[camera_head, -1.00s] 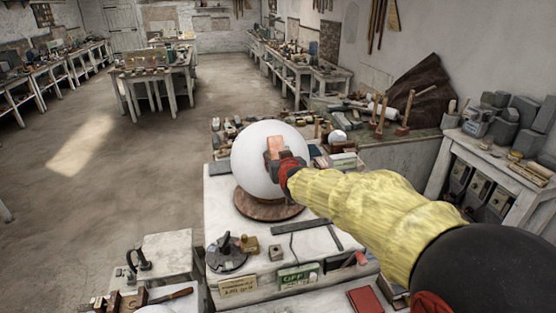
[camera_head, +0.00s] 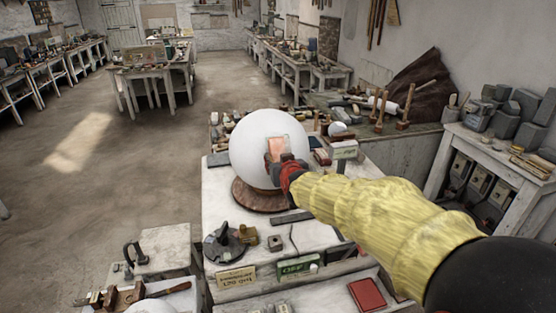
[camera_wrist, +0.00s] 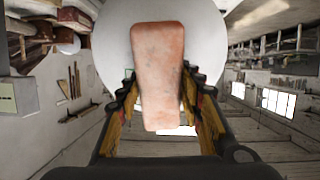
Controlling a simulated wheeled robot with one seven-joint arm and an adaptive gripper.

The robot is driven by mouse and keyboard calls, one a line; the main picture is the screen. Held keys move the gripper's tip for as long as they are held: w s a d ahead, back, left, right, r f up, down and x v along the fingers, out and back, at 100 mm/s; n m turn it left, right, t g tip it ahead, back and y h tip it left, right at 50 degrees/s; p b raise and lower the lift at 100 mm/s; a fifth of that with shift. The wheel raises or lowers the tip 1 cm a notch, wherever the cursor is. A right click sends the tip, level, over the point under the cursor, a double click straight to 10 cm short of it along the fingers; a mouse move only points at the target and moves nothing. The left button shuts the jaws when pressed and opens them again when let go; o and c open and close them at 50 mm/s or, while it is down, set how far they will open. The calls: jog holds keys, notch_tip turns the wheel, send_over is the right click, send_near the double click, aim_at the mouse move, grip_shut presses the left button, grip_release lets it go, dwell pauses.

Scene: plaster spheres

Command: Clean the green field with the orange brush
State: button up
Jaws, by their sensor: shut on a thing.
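My gripper (camera_head: 288,168) is shut on an orange-pink block (camera_head: 277,148), which I take to be the orange brush. In the wrist view the brush (camera_wrist: 158,65) sits between the two fingers and points toward the white sphere (camera_wrist: 110,50). In the head view the large white sphere (camera_head: 255,140) rests on a round brown base (camera_head: 258,196). The brush lies in front of the sphere's right side; I cannot tell whether it touches.
The white worktable (camera_head: 222,180) bears a dark round tool (camera_head: 228,242), a green sign (camera_head: 297,267) and a tan sign (camera_head: 236,277) at its front. A red book (camera_head: 367,294) lies at lower right. Clutter stands behind the sphere. Open floor (camera_head: 100,190) lies to the left.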

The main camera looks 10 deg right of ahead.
aim_at(278, 150)
jog(key=shift+w+r+p, duration=0.15)
jog(key=shift+r+p, duration=0.35)
jog(key=shift+w+r+p, duration=0.15)
jog(key=shift+r+p, duration=0.3)
jog(key=shift+r, duration=0.05)
jog(key=shift+w+a+r+p, duration=0.1)
jog(key=shift+w+r+p, duration=0.25)
jog(key=shift+r+p, duration=0.2)
jog(key=shift+w+r+p, duration=0.3)
jog(key=shift+r+p, duration=0.2)
jog(key=shift+p, duration=0.05)
jog(key=shift+f, duration=0.1)
jog(key=shift+s+f+b, duration=0.3)
jog(key=shift+s+b, duration=0.1)
jog(key=shift+s, duration=0.05)
jog(key=shift+s+f+b, duration=0.35)
jog(key=shift+s, duration=0.35)
jog(key=shift+b+x, duration=0.3)
jog(key=shift+x, duration=0.45)
jog(key=shift+f, duration=0.1)
